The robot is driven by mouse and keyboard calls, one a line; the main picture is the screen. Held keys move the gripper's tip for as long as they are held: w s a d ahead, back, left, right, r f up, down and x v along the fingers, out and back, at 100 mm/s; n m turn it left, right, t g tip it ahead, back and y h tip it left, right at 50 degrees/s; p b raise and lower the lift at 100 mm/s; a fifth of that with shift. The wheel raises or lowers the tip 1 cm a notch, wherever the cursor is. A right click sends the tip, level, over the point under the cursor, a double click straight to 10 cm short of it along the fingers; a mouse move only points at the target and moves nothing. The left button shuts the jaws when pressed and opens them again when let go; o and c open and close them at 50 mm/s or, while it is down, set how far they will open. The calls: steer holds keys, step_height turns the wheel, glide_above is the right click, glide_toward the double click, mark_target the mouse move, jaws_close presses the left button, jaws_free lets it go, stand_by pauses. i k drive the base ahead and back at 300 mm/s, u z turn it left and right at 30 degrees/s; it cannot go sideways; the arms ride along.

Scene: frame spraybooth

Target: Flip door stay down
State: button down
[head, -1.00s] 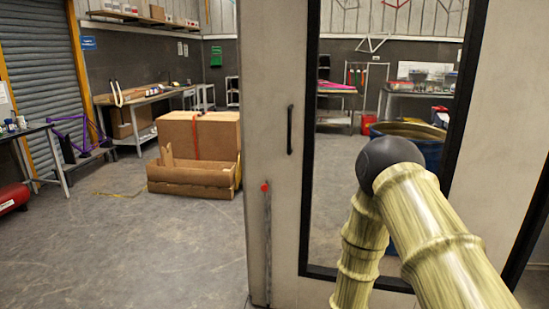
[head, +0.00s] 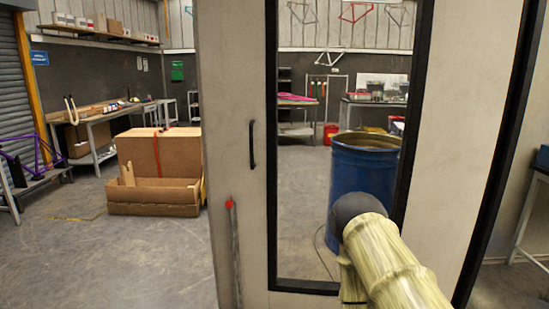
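The door stay (head: 235,256) is a thin grey upright bar with a red tip, low on the pale door panel (head: 233,110) near its left edge. Its lower end runs out of the bottom of the head view. A black vertical handle (head: 252,145) is above it and slightly to the right. My arm, yellowish with a dark round joint, reaches in from the lower right in front of the door's window. My gripper is not visible in this view.
A large cardboard box (head: 155,165) stands on the floor left of the door. Through the black-framed window I see a blue drum (head: 362,185). A workbench (head: 95,130) stands at the back left. The grey floor (head: 130,260) left of the door is clear.

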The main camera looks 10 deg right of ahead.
mark_target(229, 204)
steer(key=u, duration=0.8)
steer(key=i, duration=6.6)
steer(key=z, duration=4.55)
steer(key=i, duration=0.15)
steer(key=z, duration=0.05)
